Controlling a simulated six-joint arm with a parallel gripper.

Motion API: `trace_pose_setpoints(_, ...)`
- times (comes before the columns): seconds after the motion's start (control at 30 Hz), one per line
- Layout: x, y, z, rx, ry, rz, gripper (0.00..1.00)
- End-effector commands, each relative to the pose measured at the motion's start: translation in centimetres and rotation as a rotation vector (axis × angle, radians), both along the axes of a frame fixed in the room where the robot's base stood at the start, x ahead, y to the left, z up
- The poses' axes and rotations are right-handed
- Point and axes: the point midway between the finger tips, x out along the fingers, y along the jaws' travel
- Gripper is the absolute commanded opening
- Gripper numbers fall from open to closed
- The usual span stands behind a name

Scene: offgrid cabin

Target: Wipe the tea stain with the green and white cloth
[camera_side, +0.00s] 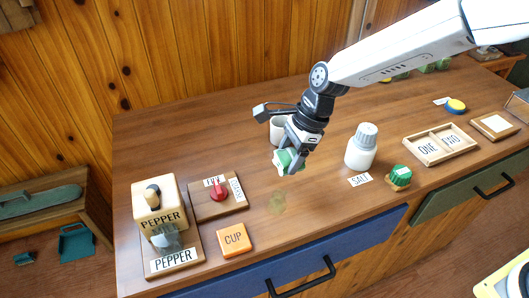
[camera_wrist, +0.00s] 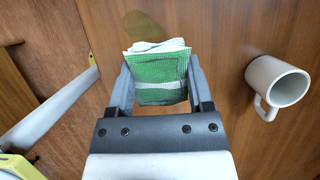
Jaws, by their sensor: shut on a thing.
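The green and white cloth (camera_side: 288,161) is folded and held between the fingers of my gripper (camera_side: 294,160), which is shut on it above the wooden counter. In the wrist view the cloth (camera_wrist: 159,72) sits between the two fingers of my gripper (camera_wrist: 160,88). The tea stain (camera_side: 278,203) is a faint yellow-green patch on the counter, in front of and below the cloth in the side view. In the wrist view the stain (camera_wrist: 146,24) shows just beyond the cloth, which partly covers it. The cloth appears to be apart from the stain.
A white mug (camera_wrist: 276,84) stands right of my gripper in the wrist view; it is behind my gripper in the side view (camera_side: 277,128). A salt shaker (camera_side: 361,147), green-topped object (camera_side: 399,176), orange cup tile (camera_side: 235,239), red-knob board (camera_side: 219,190) and pepper box (camera_side: 158,207) surround the stain.

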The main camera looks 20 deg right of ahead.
Motion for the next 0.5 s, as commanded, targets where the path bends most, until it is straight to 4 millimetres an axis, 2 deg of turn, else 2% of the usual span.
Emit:
trace_pose_setpoints(0.03, 0.3, 0.9, -0.5, 0.000, 0.001, 0.004, 0.19)
trace_pose_setpoints(0.2, 1.1, 2.6, -1.4, 0.001, 0.000, 0.002, 0.19)
trace_pose_setpoints(0.5, 1.4, 3.2, -1.7, 0.002, -0.001, 0.000, 0.19)
